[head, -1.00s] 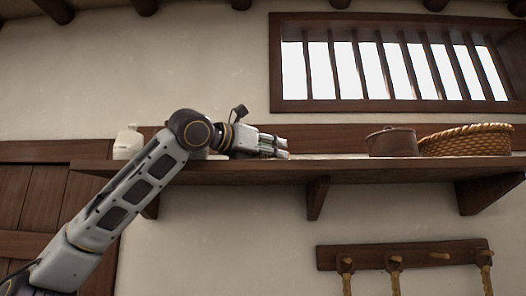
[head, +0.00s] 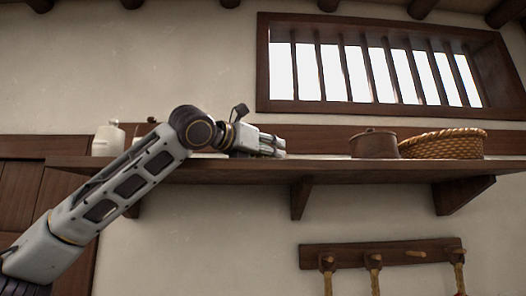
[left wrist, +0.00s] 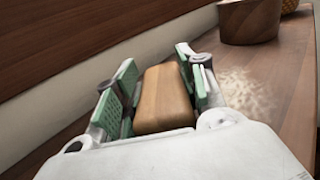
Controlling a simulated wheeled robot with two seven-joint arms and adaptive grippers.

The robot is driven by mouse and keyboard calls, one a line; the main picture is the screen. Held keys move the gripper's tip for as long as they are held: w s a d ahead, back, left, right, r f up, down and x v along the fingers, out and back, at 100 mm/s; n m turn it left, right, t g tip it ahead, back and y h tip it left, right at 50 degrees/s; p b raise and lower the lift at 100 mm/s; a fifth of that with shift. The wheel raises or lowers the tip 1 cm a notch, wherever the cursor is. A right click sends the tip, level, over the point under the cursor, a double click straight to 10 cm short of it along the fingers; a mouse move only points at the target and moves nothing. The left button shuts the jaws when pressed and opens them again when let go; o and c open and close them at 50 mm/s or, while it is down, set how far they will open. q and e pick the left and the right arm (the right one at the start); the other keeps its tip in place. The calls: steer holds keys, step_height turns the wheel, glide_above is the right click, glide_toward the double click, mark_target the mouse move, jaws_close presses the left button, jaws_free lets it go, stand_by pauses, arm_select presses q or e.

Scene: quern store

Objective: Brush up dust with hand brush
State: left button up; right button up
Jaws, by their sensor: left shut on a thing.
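My left gripper (head: 278,147) is over the long wooden shelf (head: 330,172), seen from below in the head view. In the left wrist view, its green-padded fingers (left wrist: 158,85) are shut on the hand brush (left wrist: 163,98), of which a tan wooden block shows. Its bristles are hidden. A pale, speckled patch of dust (left wrist: 248,92) lies on the shelf, right of and apart from the fingers. My right gripper is in neither view.
A brown pot (head: 374,144) and a woven basket (head: 443,144) stand on the shelf to the right. A white bottle (head: 108,139) stands at the left end. The wall runs close behind. A peg rail (head: 385,253) with ropes hangs below.

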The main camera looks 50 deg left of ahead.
arm_select(q)
steer(key=shift+w+d, duration=1.25)
steer(key=shift+w, duration=0.15)
steer(key=shift+w, duration=0.1)
steer(key=shift+w+d+f, duration=0.1)
steer(key=shift+w+d, duration=1.75)
steer(key=shift+w, duration=0.15)
steer(key=shift+w+d, duration=0.95)
steer(key=shift+w, duration=0.2)
steer(key=shift+w+d, duration=0.9)
steer(key=shift+w, duration=0.2)
steer(key=shift+s, duration=0.1)
